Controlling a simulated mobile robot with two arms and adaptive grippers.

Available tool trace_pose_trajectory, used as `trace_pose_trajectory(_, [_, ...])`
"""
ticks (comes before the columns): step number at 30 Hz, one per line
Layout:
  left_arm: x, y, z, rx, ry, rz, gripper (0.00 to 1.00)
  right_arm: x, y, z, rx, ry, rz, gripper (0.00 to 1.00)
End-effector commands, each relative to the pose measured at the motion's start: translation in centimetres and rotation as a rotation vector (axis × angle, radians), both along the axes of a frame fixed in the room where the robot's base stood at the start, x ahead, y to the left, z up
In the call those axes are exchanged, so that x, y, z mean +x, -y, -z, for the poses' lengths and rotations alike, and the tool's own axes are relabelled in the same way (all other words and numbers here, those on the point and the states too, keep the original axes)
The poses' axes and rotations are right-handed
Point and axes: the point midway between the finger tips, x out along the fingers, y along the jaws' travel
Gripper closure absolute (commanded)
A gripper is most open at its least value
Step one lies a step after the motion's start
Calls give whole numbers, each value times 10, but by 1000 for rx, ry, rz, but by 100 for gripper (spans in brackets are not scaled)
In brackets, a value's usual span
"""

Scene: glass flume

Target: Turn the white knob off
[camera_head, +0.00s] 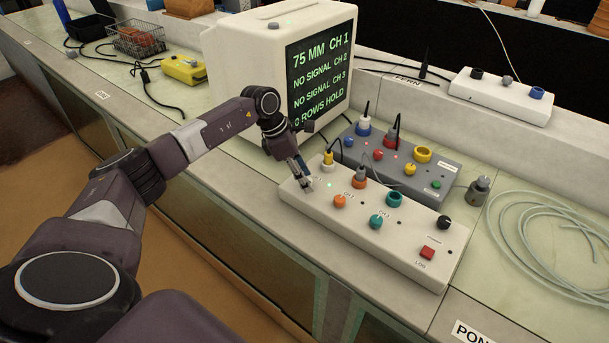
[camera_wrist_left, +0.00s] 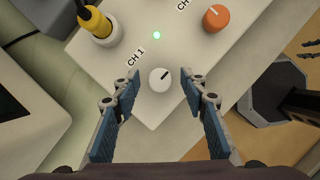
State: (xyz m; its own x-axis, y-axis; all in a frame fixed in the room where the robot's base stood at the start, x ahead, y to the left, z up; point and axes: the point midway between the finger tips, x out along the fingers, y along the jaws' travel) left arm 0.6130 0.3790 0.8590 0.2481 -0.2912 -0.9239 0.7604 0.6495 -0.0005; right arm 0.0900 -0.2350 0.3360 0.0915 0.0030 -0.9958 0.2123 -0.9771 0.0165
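The white knob (camera_wrist_left: 160,79) sits near the corner of the white control box (camera_head: 409,251), beside the "CH 1" label. Its dark pointer line is slanted toward the upper right in the left wrist view. A green light (camera_wrist_left: 156,35) is lit near it; it also shows in the head view (camera_head: 329,185). My left gripper (camera_wrist_left: 158,92) is open, with a blue-padded finger on each side of the knob and gaps between. In the head view my left gripper (camera_head: 306,184) hides most of the knob.
An orange knob (camera_head: 340,200), a teal knob (camera_head: 376,221) and a red switch (camera_head: 428,252) are on the same box. A yellow plug (camera_wrist_left: 95,22) stands close to the white knob. Behind are a grey box (camera_head: 447,181) and a monitor (camera_head: 245,83). Coiled tubing (camera_head: 549,228) lies right.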

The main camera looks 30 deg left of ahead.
Motion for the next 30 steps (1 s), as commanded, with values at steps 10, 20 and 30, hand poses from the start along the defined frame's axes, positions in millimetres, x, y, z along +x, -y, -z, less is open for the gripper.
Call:
trace_pose_trajectory(10, [0,0,1,0,0,0,73,0,-2,0,3,-1,0,60])
trace_pose_trajectory(20, [0,0,0,0,0,-1,100,0,-2,0,3,-1,0,60])
trace_pose_trajectory(30, [-1,0,-1,3,1,-82,100,0,-2,-3,3,-1,-1,60])
